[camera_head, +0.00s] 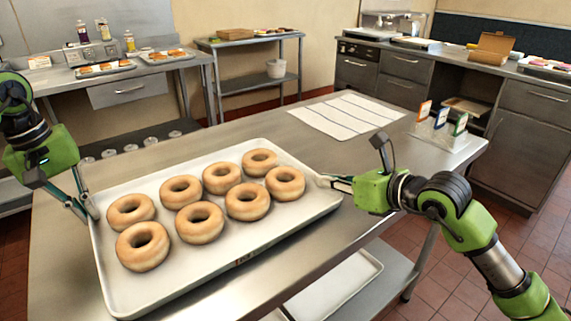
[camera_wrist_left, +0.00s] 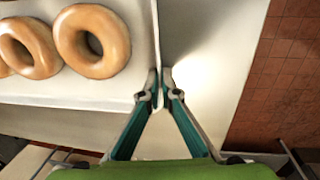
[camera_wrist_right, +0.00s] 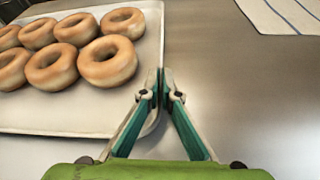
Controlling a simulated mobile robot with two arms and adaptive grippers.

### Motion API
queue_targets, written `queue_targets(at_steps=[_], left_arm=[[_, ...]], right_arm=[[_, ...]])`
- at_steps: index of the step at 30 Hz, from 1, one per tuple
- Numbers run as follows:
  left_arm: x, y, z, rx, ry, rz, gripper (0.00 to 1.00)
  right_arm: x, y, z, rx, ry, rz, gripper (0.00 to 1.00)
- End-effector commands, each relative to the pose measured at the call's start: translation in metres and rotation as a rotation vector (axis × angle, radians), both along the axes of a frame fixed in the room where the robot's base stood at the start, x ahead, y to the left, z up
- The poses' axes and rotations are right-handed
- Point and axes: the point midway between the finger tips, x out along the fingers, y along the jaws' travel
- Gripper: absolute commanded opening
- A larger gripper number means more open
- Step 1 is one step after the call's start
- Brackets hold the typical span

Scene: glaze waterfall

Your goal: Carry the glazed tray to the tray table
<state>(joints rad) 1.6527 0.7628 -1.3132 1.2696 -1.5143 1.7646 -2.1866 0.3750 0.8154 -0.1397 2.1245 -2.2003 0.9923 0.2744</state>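A white tray (camera_head: 268,238) with a raised rim holds several ring doughnuts (camera_head: 200,222). It is at the steel table in front of me; I cannot tell whether it rests on the top or is slightly raised. My left gripper (camera_head: 88,212) is at the tray's left rim; in the left wrist view its fingertips (camera_wrist_left: 160,88) pinch the rim from both sides. My right gripper (camera_head: 322,182) is at the right rim; in the right wrist view its fingertips (camera_wrist_right: 161,86) also close around the rim. I cannot tell which table is the tray table.
A striped cloth (camera_head: 345,116) and a small card holder (camera_head: 440,135) are on the steel table (camera_head: 395,160) beyond the tray. A side table (camera_head: 232,44) stands at the back. A counter with trays (camera_head: 105,68) is back left; cabinets (camera_head: 540,105) are right. A lower shelf (camera_head: 375,295) shows underneath.

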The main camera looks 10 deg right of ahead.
Motion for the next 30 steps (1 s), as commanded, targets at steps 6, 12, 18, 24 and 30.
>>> queue_targets(at_steps=[6, 12, 18, 24, 30], left_arm=[[0.000, 0.002, -0.004, 0.003, 0.001, 0.004, 0.21], [0.000, 0.001, -0.004, 0.002, 0.000, 0.002, 0.21], [0.000, 0.002, 0.006, 0.001, -0.002, 0.001, 0.21], [-0.002, 0.006, 0.043, 0.000, -0.005, 0.001, 0.21], [-0.005, 0.013, 0.084, 0.001, -0.002, 0.002, 0.21]], right_arm=[[0.001, -0.002, -0.004, -0.003, -0.001, -0.004, 0.21], [0.000, -0.001, -0.004, -0.001, 0.000, -0.002, 0.21], [0.000, 0.000, -0.004, 0.000, 0.000, -0.001, 0.21], [0.000, 0.000, -0.004, 0.000, 0.000, -0.001, 0.21], [0.000, 0.000, -0.004, 0.000, 0.000, 0.000, 0.21]])
